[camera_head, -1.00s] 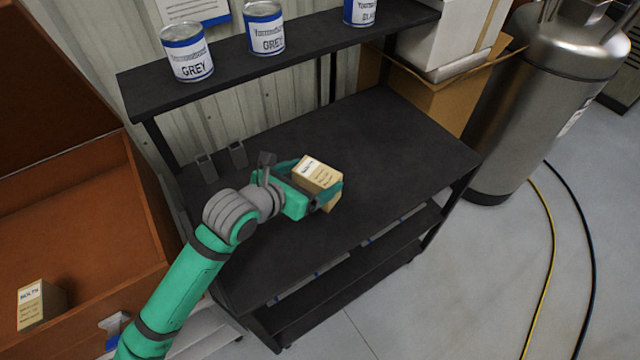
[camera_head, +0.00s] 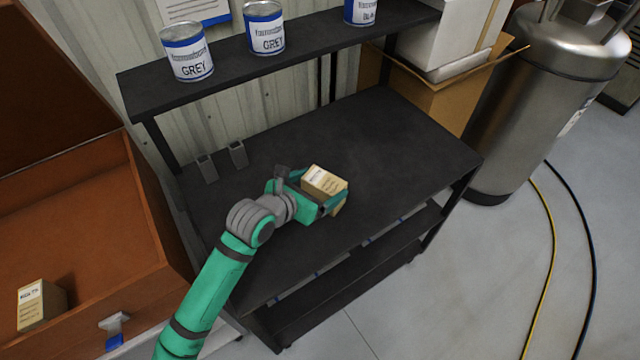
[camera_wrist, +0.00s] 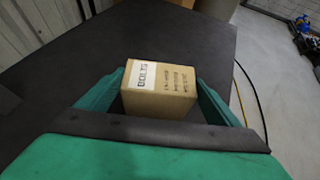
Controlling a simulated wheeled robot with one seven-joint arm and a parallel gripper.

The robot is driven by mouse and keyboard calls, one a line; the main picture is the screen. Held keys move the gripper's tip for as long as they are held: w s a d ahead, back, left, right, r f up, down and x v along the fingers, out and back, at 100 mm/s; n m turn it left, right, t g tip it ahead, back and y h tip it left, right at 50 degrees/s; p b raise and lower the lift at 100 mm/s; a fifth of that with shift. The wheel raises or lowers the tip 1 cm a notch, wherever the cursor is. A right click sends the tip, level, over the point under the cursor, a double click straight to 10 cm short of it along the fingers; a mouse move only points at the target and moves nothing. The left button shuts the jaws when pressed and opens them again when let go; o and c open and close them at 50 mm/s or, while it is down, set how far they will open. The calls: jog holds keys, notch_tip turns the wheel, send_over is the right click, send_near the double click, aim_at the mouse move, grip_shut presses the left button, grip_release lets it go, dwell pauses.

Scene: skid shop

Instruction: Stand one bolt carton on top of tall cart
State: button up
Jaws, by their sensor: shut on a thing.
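A tan bolt carton (camera_head: 325,184) with a white label is between the fingers of my gripper (camera_head: 322,200), which is shut on it. In the wrist view the carton (camera_wrist: 160,88) sits between the two green fingers, its "BOLTS" label facing up towards the camera. The tall cart (camera_head: 400,140) is black, with a broad main deck under the carton. I cannot tell whether the carton touches the deck or hangs just above it. A second bolt carton (camera_head: 38,305) stands in the open orange-brown box at the left.
Paint cans (camera_head: 187,52) stand on the raised back shelf (camera_head: 225,68). Two small grey metal pieces (camera_head: 238,155) lie on the deck's left end. A steel tank (camera_head: 545,90) and cardboard box (camera_head: 435,90) stand right and behind. The deck's right half is clear.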

jog(key=o, duration=1.3)
jog(key=shift+f, duration=0.1)
jog(key=shift+s+a+r, duration=0.2)
jog(key=shift+r, duration=0.1)
jog(key=v, duration=1.1)
jog(key=shift+s, duration=0.2)
jog(key=shift+a, duration=0.1)
